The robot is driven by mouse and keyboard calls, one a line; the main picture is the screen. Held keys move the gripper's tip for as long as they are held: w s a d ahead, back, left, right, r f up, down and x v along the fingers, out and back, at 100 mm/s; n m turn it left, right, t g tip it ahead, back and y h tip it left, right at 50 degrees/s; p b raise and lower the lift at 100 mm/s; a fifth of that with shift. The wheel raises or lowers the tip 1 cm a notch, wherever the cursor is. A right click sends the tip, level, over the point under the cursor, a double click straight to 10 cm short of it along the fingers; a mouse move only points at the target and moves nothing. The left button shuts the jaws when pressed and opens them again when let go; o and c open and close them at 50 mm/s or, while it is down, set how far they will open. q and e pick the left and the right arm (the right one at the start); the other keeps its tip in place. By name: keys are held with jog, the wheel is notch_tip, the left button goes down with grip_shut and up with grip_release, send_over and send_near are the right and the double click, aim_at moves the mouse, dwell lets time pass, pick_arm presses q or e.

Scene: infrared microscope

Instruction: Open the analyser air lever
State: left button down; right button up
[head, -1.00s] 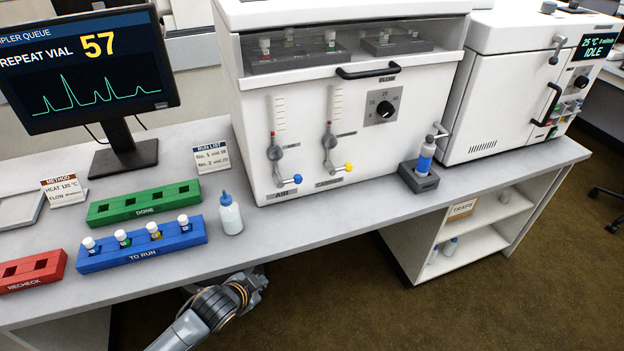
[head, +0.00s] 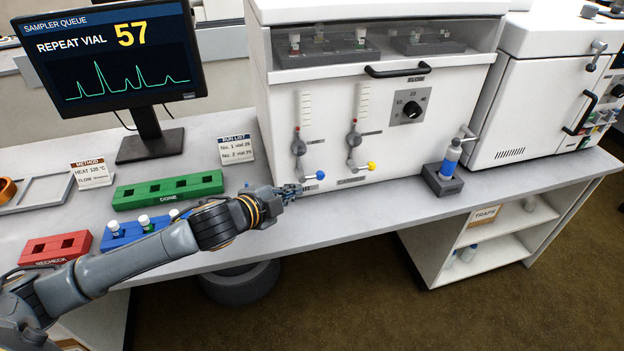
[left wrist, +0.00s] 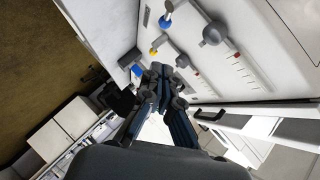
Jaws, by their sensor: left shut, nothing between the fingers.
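The analyser (head: 330,190) is a white cabinet with two valve levers low on its front. The air lever (head: 315,176) is the left one, with a blue tip and a grey round hub (head: 298,147). Its blue tip (left wrist: 165,21) also shows in the left wrist view, near the top. The yellow-tipped lever (head: 366,167) is to its right. My left gripper (head: 297,189) is shut and empty, just left of and slightly below the blue tip in the head view. In the left wrist view its fingertips (left wrist: 162,70) appear apart from the blue tip. The right gripper is not in view.
My left arm crosses above the bench and partly covers the blue rack (head: 112,238). The green rack (head: 168,191) and red rack (head: 56,248) are at left.

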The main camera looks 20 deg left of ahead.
pick_arm(q)
jog(key=shift+w, duration=0.1)
jog(key=p, duration=0.1)
send_near(319, 177)
jog(key=w+d, duration=0.2)
jog(key=d, duration=0.1)
jog(key=w+f, duration=0.1)
jog(key=w+a+f, duration=0.1)
jog(key=w, duration=0.1)
jog(key=shift+w+a+f, duration=0.2)
jog(key=shift+w+f, duration=0.15)
jog(key=shift+w, duration=0.05)
jog(key=shift+p, duration=0.3)
